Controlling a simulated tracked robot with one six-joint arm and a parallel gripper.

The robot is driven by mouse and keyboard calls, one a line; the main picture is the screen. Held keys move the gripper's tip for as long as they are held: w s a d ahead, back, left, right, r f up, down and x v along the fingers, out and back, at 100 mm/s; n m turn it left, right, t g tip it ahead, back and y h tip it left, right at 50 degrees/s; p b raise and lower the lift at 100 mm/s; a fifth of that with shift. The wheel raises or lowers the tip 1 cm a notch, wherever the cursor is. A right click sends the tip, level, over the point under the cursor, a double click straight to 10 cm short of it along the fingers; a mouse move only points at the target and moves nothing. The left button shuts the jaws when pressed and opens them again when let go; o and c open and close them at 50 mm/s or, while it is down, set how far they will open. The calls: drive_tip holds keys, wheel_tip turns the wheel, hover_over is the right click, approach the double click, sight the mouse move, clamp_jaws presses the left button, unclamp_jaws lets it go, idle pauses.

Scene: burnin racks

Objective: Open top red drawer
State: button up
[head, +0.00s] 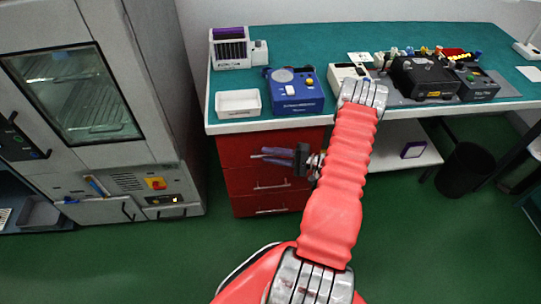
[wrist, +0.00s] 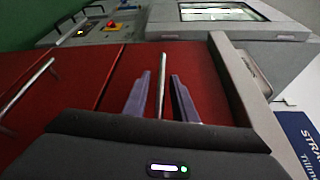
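The red drawer cabinet (head: 226,181) stands under the left end of the workbench, with its drawers stacked and looking shut. My gripper (head: 262,155) is in front of the top red drawer (head: 234,143) and covers its handle in the head view. In the wrist view, the top drawer (wrist: 207,72) is turned sideways and its silver bar handle (wrist: 162,95) lies between the two purple-grey fingers. My gripper (wrist: 161,76) is open, with a gap to the handle on each side. Whether the fingertips touch the drawer front cannot be told.
Lower drawers with silver handles (head: 271,186) are below. A white tray (head: 238,103) and a blue device (head: 295,92) sit on the bench (head: 330,62) above. A grey oven cabinet (head: 170,100) stands to the left. Green floor (head: 150,255) in front is clear.

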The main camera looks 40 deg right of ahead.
clamp_jaws()
drive_tip(key=shift+f, duration=0.1)
idle(0.3)
drive_tip(key=shift+s, duration=0.1)
